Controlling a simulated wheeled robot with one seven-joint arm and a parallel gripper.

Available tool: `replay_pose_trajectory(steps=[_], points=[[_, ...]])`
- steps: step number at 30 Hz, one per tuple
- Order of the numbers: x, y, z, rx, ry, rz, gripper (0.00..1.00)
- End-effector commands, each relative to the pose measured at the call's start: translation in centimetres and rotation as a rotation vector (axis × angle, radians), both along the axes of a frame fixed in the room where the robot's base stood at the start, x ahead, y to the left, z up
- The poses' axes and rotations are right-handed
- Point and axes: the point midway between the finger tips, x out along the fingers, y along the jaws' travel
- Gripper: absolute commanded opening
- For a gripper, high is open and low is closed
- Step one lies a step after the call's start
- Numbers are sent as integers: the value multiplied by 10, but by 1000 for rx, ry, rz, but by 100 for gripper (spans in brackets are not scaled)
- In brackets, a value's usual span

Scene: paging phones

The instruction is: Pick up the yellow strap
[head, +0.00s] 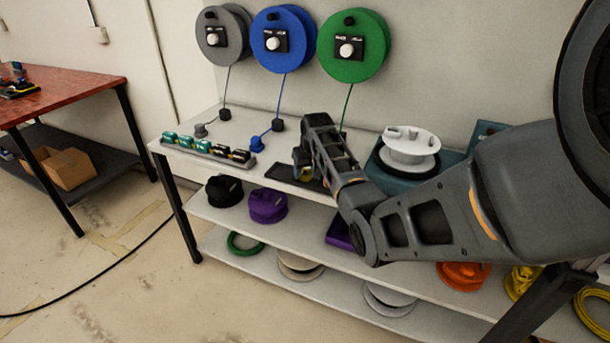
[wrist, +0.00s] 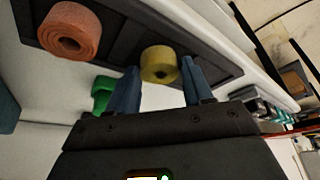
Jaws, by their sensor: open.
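The yellow strap (wrist: 158,62) is a small roll in the wrist view, lying on a dark tray (wrist: 205,58). In the head view a bit of the yellow strap (head: 306,174) shows beneath my gripper, which mostly hides it. My gripper (wrist: 158,88) is open, with one blue-grey finger on each side of the yellow strap in the picture. I cannot tell whether the fingers touch it. An orange strap roll (wrist: 70,32) sits on the same tray, to the left in the wrist view.
A green object (wrist: 102,92) is near the left finger. The white table (head: 215,128) carries a rack of small teal and black items (head: 205,148) and a white spool (head: 408,147). Coloured reels (head: 352,46) hang on the wall behind. Shelves below hold several coils.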

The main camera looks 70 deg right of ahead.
Motion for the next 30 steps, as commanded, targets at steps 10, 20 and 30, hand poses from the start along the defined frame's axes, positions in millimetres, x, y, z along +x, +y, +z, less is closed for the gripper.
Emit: replay_pose_trajectory(steps=[10,20,30], points=[[1,-1,-3,-1,-1,-1,46],[1,-1,-3,-1,-1,-1,15],[1,-1,1,-1,-2,-1,15]])
